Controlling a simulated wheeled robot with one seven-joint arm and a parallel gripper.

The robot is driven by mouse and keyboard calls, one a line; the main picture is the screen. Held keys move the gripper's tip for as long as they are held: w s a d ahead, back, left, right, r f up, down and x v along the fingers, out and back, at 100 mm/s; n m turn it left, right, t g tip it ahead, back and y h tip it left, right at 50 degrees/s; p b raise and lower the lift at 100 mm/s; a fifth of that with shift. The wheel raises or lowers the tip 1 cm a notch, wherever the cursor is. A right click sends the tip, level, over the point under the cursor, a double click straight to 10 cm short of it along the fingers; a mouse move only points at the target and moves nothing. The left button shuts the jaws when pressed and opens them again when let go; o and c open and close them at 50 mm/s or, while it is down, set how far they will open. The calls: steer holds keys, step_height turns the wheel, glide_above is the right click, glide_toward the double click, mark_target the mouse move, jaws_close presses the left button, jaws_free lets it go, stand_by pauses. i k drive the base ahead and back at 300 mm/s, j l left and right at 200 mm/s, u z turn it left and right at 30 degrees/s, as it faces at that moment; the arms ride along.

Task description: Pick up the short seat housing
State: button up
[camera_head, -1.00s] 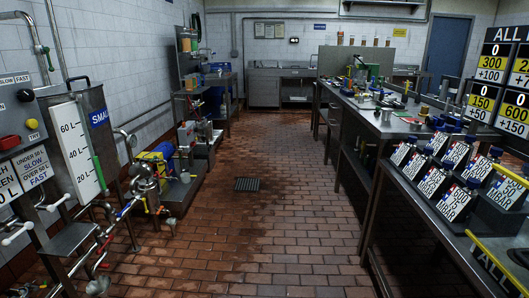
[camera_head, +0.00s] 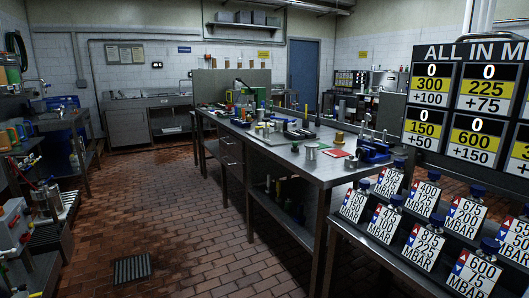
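Several small parts stand on the long steel workbench (camera_head: 318,174) right of centre. Among them are a short silver cylinder (camera_head: 311,152) near the front edge and a brass-coloured piece (camera_head: 339,139) beyond it. A small silver piece (camera_head: 295,148) sits left of the cylinder. I cannot tell from here which of these, if any, is the short seat housing. My gripper is not in view.
A blue vise (camera_head: 373,151) sits at the bench's near right end. Tagged "MBAR" units (camera_head: 420,215) fill a nearer table at right, below a score board (camera_head: 470,110). The brick floor left of the bench is clear, with a drain grate (camera_head: 132,268).

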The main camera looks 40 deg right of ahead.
mark_target(312, 152)
steer(key=i+z, duration=0.1)
steer(key=i, duration=0.45)
steer(key=i+j, duration=0.1)
steer(key=i, duration=0.5)
steer(key=i+j+z, duration=0.15)
steer(key=i, duration=0.4)
steer(key=i+l+z, duration=0.25)
steer(key=i+l, duration=0.2)
steer(key=i, duration=0.1)
